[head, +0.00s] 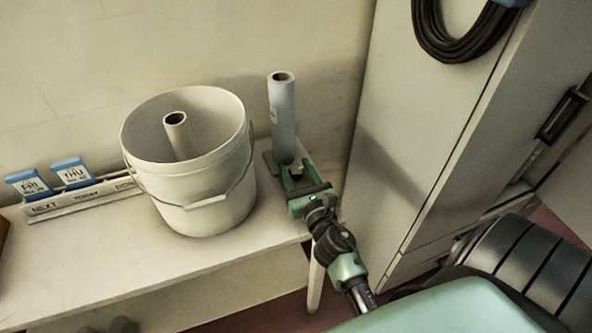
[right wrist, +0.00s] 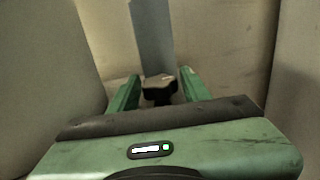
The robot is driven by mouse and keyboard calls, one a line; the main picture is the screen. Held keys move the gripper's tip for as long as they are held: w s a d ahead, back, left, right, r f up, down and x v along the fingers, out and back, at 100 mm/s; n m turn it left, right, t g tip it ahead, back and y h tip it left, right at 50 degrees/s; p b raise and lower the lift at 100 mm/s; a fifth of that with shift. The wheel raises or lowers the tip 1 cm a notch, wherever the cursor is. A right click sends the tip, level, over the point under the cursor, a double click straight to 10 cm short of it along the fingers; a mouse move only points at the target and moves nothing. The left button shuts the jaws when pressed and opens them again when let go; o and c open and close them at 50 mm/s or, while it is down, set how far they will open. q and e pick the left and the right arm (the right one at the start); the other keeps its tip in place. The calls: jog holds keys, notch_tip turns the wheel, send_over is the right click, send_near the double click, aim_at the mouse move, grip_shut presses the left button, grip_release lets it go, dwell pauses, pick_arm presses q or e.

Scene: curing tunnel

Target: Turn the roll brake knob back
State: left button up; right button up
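A grey-blue roll (head: 283,112) stands upright on a small dark base plate (head: 270,162) at the right end of the bench. Its lower part also shows in the right wrist view (right wrist: 152,35). The dark brake knob (right wrist: 159,86) sits in front of the roll, with a lighter top. My right gripper (head: 297,172) is at the base, its green fingers pointing at the roll. In the right wrist view the fingers (right wrist: 157,92) are spread, one on each side of the knob, and look open. Contact with the knob cannot be told. My left gripper is not in view.
A white bucket (head: 205,190) with a tube (head: 178,135) in it stands left of the roll on the pale bench (head: 110,265). A label rack (head: 85,197) with blue-topped cards is further left. A tall cabinet (head: 430,110) with a coiled black cable (head: 455,50) stands close on the right.

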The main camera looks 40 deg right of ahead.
aim_at(300, 178)
jog(key=shift+s, duration=0.1)
jog(key=shift+s+a+f, duration=0.1)
jog(key=shift+s, duration=0.15)
jog(key=b+v, duration=0.2)
jog(key=v, duration=0.4)
jog(key=shift+s, duration=0.25)
jog(key=shift+s+a, duration=0.15)
jog(key=shift+s, duration=0.15)
